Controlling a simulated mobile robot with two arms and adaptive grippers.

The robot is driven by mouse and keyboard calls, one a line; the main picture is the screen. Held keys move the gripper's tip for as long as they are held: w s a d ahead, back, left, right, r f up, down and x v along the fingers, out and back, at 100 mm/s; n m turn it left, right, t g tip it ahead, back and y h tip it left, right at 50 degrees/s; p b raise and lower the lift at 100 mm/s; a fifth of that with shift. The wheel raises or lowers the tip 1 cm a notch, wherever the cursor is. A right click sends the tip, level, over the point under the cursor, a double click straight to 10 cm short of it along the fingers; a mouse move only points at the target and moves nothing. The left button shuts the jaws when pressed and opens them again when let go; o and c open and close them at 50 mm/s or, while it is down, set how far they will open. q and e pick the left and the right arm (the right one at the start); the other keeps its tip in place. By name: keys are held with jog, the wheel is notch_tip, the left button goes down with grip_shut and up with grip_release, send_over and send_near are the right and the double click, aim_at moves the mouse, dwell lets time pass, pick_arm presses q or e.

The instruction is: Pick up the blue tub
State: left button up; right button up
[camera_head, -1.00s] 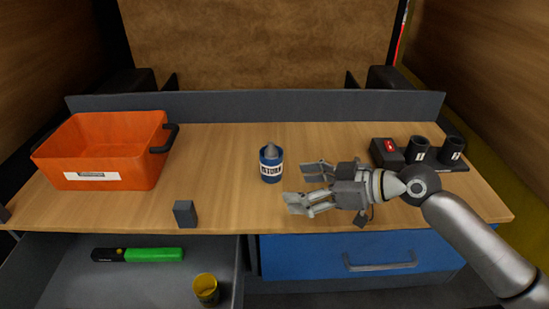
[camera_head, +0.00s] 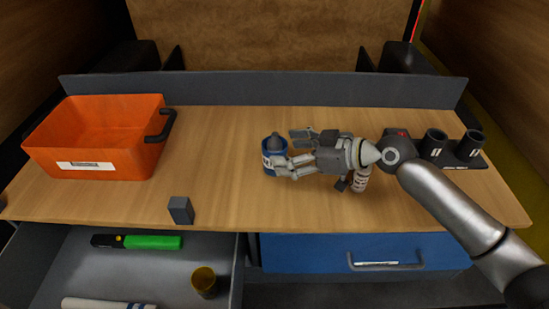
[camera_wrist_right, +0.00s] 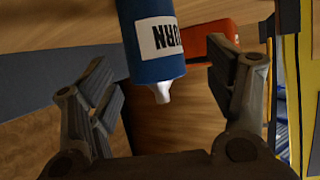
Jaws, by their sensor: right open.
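The blue tub (camera_head: 268,158) stands upright on the wooden bench top, with a white label and a grey piece sticking up from its top. My right gripper (camera_head: 287,152) is open at the tub's right side. In the head view, its fingers cover part of the tub's right side. Contact cannot be told. My left gripper is not in view.
An orange bin (camera_head: 95,140) stands at the left and a grey block (camera_head: 181,210) near the front edge. A small labelled can (camera_head: 360,180) is partly hidden by my wrist. Black holders (camera_head: 450,150) stand at the right. An open drawer holds a green tool (camera_head: 150,242) and a yellow cup (camera_head: 204,281).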

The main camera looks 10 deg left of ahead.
aim_at(268, 169)
jog(key=p+x, duration=0.1)
jog(key=x, duration=0.3)
jog(key=shift+w+p, duration=0.25)
jog(key=shift+p, duration=0.1)
jog(key=shift+w+a+f, duration=0.15)
jog(key=shift+a+f, duration=0.05)
jog(key=shift+a, duration=0.1)
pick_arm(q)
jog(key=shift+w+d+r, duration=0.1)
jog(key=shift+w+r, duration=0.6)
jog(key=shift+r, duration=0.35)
pick_arm(e)
jog(key=shift+d, duration=0.1)
jog(key=shift+c, duration=1.1)
jog(key=c, duration=1)
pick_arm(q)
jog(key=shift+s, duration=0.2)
pick_arm(e)
jog(key=shift+r, duration=0.1)
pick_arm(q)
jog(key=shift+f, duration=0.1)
pick_arm(e)
jog(key=shift+r, duration=0.1)
